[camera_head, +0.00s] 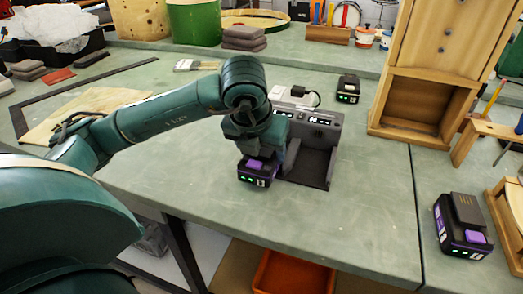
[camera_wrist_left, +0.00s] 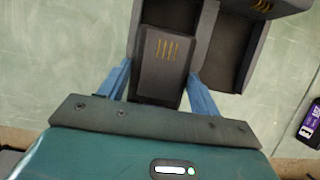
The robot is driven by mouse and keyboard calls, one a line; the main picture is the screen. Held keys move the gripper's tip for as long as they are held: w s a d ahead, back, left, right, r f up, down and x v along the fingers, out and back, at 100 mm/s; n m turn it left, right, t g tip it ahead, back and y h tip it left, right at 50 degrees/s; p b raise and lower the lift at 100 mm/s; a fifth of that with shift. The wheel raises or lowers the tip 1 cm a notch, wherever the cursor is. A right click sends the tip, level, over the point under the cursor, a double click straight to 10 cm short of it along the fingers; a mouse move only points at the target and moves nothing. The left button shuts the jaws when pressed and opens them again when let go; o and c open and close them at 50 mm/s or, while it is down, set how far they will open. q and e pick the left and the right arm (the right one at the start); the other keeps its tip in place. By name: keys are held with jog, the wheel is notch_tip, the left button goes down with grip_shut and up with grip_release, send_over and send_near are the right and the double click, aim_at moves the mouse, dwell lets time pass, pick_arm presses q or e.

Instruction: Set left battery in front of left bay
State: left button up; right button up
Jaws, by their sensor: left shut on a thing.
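My left gripper (camera_head: 262,158) is shut on the black battery (camera_head: 258,175) with a purple latch and green lights, at the left front of the dark charger (camera_head: 318,160). In the left wrist view the blue fingers (camera_wrist_left: 160,75) grip the battery (camera_wrist_left: 160,75) on both sides; its top shows yellowish contact strips. The left bay (camera_wrist_left: 172,12) lies just beyond it, largely covered by the battery. The right bay (camera_wrist_left: 228,55) looks empty. I cannot tell whether the battery touches the bench. My right gripper is not in view.
Another black and purple battery (camera_head: 462,228) stands at the right. A smaller black battery (camera_head: 348,90) and a white plug adapter (camera_head: 290,96) sit behind the charger. A wooden cabinet (camera_head: 425,100) stands back right. The bench in front of the charger is clear to its edge.

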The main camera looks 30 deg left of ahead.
pick_arm(q)
jog(key=shift+f, duration=0.1)
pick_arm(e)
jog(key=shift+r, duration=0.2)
pick_arm(q)
jog(key=shift+f, duration=0.15)
jog(key=o, duration=1.4)
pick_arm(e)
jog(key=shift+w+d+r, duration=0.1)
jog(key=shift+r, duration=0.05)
pick_arm(q)
jog(key=shift+r, duration=0.25)
jog(key=p+v, duration=0.2)
jog(key=v, duration=0.9)
jog(key=shift+s+d+r, duration=0.1)
jog(key=shift+s+r, duration=0.2)
jog(key=shift+r, duration=0.05)
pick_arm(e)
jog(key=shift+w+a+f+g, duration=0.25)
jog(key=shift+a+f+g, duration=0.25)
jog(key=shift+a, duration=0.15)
